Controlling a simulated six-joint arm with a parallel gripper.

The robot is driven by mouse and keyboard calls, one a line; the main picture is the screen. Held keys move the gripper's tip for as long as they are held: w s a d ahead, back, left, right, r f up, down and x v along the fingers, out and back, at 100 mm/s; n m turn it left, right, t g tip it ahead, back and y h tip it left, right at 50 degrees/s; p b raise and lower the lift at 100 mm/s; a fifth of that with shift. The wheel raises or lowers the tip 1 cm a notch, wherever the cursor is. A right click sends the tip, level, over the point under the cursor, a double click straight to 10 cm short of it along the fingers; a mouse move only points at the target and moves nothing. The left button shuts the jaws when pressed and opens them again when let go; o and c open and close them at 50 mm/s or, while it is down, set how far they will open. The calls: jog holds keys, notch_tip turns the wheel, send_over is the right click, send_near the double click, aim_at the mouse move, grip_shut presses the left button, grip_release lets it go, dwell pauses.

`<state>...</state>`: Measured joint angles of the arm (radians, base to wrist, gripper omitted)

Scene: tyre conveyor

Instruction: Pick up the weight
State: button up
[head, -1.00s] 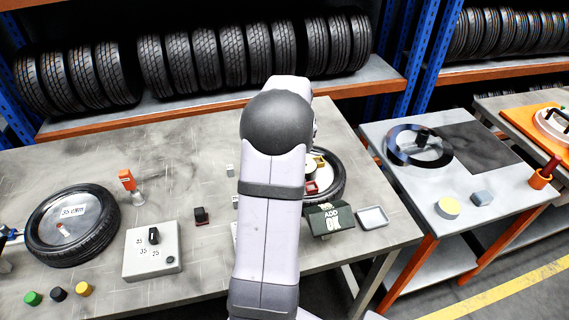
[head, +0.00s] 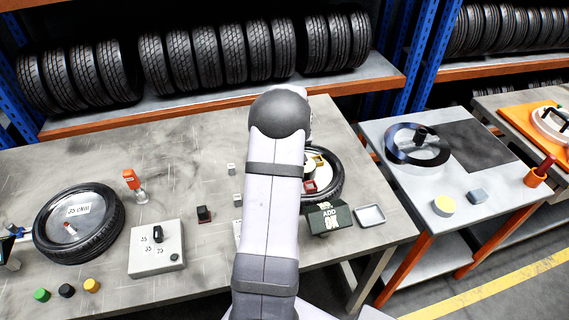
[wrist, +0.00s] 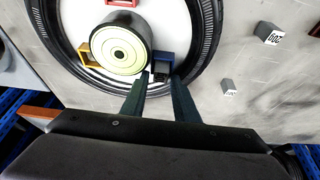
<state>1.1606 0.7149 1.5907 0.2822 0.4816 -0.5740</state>
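Two small pale grey blocks stand on the table, a likely match for the weight. One, with "200" on its face (wrist: 269,33), is at the upper right of the wrist view; a smaller one (wrist: 229,87) is below it. In the head view small pale blocks (head: 231,168) (head: 238,200) show left of my arm. My gripper (wrist: 160,80) has two dark green fingers apart with a gap between them. It is over the tyre (wrist: 205,35), left of the grey blocks. My arm hides the gripper in the head view.
Inside the tyre are a pale yellow-topped cylinder (wrist: 122,50), a yellow holder (wrist: 86,51) and a blue holder (wrist: 163,62) by the fingertips. A dark "ADD OK" box (head: 328,217) and a tray (head: 370,215) stand nearby. A dial box (head: 155,248) is left.

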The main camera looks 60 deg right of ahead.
grip_shut()
jog(key=shift+r, duration=0.1)
notch_tip(320, 180, up, 10)
jog(key=b, duration=0.3)
dwell(0.3)
